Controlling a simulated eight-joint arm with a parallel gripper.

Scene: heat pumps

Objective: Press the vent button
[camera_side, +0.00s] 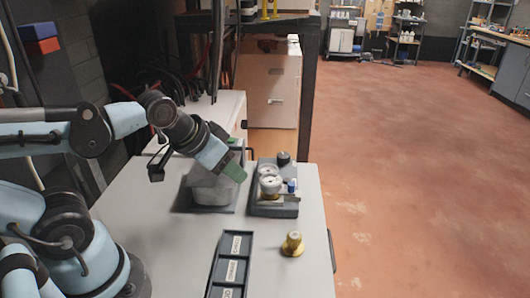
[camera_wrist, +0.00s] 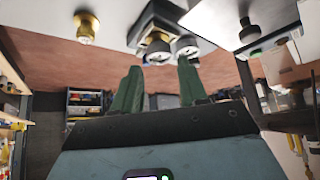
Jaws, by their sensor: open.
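A dark grey unit (camera_side: 274,208) with round pale gauges (camera_side: 269,180), a blue cap (camera_side: 291,186) and a black knob (camera_side: 283,158) stands on the light table. I cannot tell which part is the vent button. My gripper (camera_side: 234,172) has green fingers and is just left of the unit, above a grey block on a dark base (camera_side: 209,196). In the wrist view my gripper (camera_wrist: 160,66) is open with nothing between its fingers.
A brass fitting (camera_side: 292,244) stands on the table in front of the unit; it also shows in the wrist view (camera_wrist: 86,27). A dark labelled tray (camera_side: 232,263) lies to its left. A shelf frame and cables are behind the table.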

